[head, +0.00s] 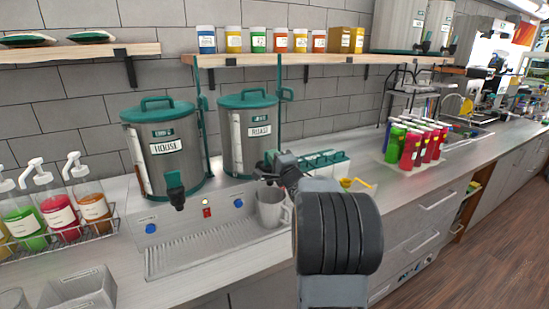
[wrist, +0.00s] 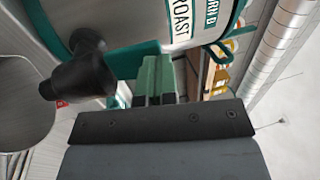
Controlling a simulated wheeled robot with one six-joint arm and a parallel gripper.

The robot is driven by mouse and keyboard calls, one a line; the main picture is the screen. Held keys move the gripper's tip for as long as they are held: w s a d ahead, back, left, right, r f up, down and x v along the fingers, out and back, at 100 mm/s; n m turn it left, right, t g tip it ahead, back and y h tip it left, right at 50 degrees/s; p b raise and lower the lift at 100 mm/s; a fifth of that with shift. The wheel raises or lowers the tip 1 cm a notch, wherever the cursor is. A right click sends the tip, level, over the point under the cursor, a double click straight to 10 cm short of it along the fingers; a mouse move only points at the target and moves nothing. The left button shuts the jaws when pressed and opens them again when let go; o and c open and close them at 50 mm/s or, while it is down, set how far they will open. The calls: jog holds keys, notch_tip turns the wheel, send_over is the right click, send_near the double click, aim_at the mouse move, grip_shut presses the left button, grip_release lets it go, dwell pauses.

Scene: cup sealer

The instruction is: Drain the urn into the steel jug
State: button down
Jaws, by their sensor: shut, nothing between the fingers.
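Two steel urns with green lids stand on the counter. The left one (head: 168,150) is labelled HOUSE; the right one (head: 244,135) is labelled ROAST. The steel jug (head: 271,208) stands on the drip tray at the front of the ROAST urn; part of it shows at the left edge of the wrist view (wrist: 22,105). My gripper (head: 268,164) is at the front of the ROAST urn, above the jug. In the wrist view its green fingers (wrist: 154,76) are shut and empty, beside the urn's black tap (wrist: 84,72). Whether they touch the tap, I cannot tell.
The ribbed drip tray (head: 205,250) has blue and red buttons on its back panel. Syrup pump bottles (head: 58,207) stand in a rack at left. Coloured bottles (head: 412,147) stand farther right. A shelf (head: 300,58) with jars runs above. The drip tray's left part is clear.

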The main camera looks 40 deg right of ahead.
jog(key=shift+w+r, duration=0.2)
jog(key=shift+w+r+p, duration=0.2)
jog(key=shift+p, duration=0.2)
jog(key=shift+w+d+r, duration=0.15)
jog(key=shift+w, duration=0.3)
dwell(7.0)
